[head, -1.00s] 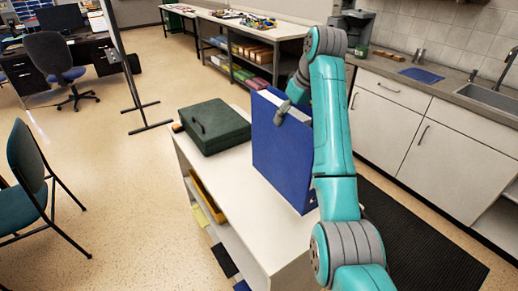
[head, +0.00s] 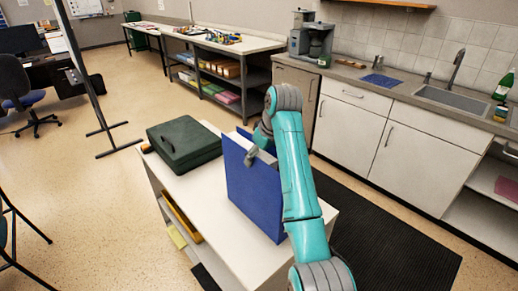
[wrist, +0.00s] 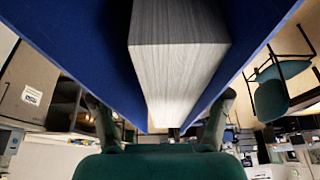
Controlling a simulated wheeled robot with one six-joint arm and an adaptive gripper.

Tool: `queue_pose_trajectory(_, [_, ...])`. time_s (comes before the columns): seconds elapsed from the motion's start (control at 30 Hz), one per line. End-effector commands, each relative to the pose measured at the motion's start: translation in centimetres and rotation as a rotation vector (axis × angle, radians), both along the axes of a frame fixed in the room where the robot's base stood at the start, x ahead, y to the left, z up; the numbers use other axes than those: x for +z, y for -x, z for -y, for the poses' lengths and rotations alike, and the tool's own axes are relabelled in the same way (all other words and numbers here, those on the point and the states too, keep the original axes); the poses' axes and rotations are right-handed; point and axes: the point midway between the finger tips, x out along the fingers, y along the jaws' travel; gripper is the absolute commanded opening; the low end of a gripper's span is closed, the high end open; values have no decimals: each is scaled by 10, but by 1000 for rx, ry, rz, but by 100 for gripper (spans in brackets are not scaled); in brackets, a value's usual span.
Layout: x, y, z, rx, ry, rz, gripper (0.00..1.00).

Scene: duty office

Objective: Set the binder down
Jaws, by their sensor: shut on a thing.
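The blue binder (head: 253,195) stands upright over the white top of a low cabinet (head: 213,235). I cannot tell whether its lower edge touches the top. My gripper (head: 256,152) is shut on the binder's upper edge, with a grey finger against the near cover. In the wrist view the blue covers (wrist: 75,45) lie on both sides of the pale page block (wrist: 178,60). The gripper's dark fingers (wrist: 160,120) show on either side of the binder. The binder's far side is mostly hidden.
A dark green case (head: 185,147) lies on the cabinet top just left of the binder. The bare near part of the top is clear. A sink counter (head: 400,85) runs along the right wall, with a black mat (head: 395,245) on the floor before it.

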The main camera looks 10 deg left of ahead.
Motion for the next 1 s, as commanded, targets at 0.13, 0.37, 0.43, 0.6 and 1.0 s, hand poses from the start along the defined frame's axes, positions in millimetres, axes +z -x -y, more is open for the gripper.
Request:
queue_pose_trajectory(0.13, [3,-1,0,0,-3,6,5])
queue_pose_trajectory(0.37, [-2,0,0,0,-1,1,80])
queue_pose_trajectory(0.43, [-2,0,0,0,-1,1,97])
queue_pose_trajectory(0.6, [-2,0,0,0,-1,1,100])
queue_pose_trajectory(1.0, [17,-1,-1,-1,-1,2,100])
